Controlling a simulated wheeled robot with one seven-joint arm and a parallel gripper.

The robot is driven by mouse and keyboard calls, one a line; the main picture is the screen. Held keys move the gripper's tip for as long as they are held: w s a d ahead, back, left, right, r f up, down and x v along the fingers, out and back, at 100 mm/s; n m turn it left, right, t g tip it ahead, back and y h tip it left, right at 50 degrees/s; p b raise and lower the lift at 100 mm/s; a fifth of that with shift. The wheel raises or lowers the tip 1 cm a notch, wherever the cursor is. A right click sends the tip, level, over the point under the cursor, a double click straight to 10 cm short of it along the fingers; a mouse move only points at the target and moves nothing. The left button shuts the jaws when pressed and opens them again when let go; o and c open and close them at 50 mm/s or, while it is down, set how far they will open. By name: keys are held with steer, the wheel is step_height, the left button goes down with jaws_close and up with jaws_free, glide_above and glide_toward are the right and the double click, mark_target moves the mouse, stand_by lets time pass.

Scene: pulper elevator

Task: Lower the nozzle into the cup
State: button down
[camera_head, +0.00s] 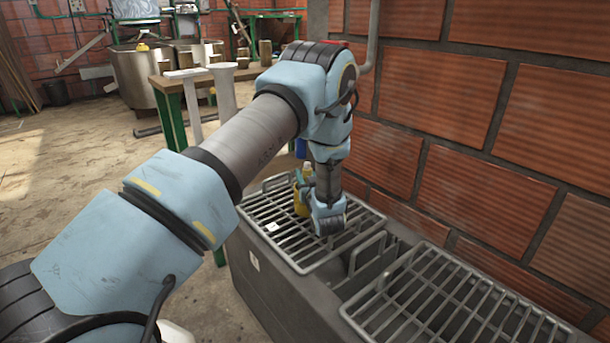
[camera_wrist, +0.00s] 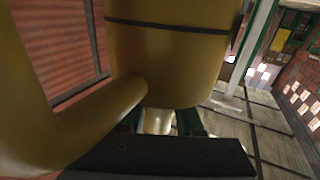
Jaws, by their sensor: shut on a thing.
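A yellow cup-like vessel (camera_head: 301,207) shows beside the end of my arm, over the wire rack, partly hidden by it. It fills much of the wrist view (camera_wrist: 170,65), with a dark band around it and a thick curved yellow part, perhaps its handle, at the left. My gripper (camera_wrist: 160,122) has green fingers closed on a yellowish part below the body. In the head view the fingers are mostly hidden by my wrist. I cannot make out the nozzle clearly. A small blue part (camera_head: 300,148) shows behind my arm and could belong to it.
A grey counter (camera_head: 262,298) carries two wire racks, the near one (camera_head: 450,305) empty. A brick wall (camera_head: 480,110) stands close on the right, with a bent grey pipe (camera_head: 372,38). A wooden table (camera_head: 190,78) and metal vats (camera_head: 140,75) stand farther back.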

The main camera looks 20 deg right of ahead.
steer(key=shift+f+b, duration=0.3)
steer(key=shift+f, duration=0.15)
stand_by(0.3)
steer(key=shift+c, duration=2.4)
jaws_free()
